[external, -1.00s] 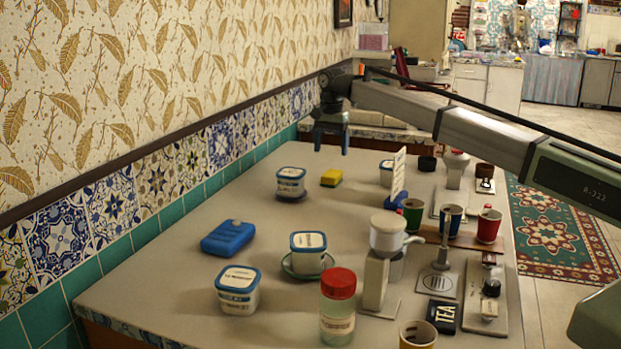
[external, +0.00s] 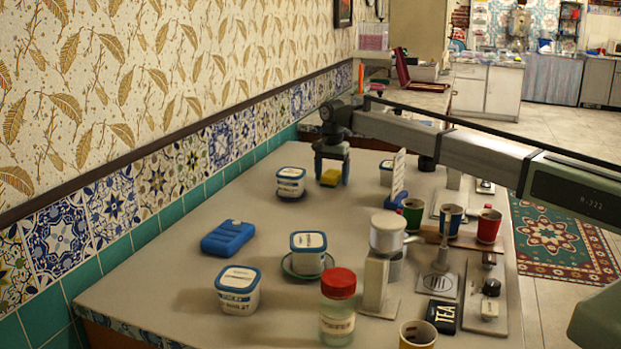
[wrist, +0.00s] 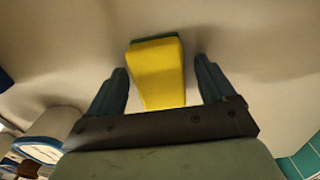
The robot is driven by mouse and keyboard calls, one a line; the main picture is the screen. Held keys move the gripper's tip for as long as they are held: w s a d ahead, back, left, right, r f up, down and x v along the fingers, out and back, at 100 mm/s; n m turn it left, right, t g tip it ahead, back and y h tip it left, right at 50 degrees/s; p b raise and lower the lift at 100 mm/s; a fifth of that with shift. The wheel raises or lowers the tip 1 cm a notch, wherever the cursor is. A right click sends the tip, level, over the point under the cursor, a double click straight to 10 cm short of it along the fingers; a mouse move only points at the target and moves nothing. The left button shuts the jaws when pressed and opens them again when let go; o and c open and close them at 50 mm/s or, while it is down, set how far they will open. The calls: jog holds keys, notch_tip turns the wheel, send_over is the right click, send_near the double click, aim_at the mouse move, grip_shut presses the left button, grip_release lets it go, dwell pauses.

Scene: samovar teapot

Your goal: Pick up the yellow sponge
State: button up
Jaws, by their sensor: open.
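The yellow sponge (external: 331,177) lies on the grey counter towards its far end, right of a white tub with a blue lid. In the wrist view the sponge (wrist: 157,75) has a yellow body with a green layer at its far edge. My gripper (external: 331,181) is lowered over it, fingers pointing down. In the wrist view my gripper (wrist: 163,80) is open, with one finger on each side of the sponge and a gap visible on both sides. Whether the fingertips touch the counter cannot be told.
The white tub (external: 290,182) stands close left of my gripper and also shows in the wrist view (wrist: 45,137). Another tub (external: 386,173) and a blue stand with a white card (external: 397,190) are to the right. A blue box (external: 228,238) lies nearer the camera.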

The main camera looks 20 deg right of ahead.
jog(key=shift+c, duration=0.5)
jog(key=c, duration=0.9)
jog(key=shift+r, duration=0.1)
jog(key=shift+c, duration=0.2)
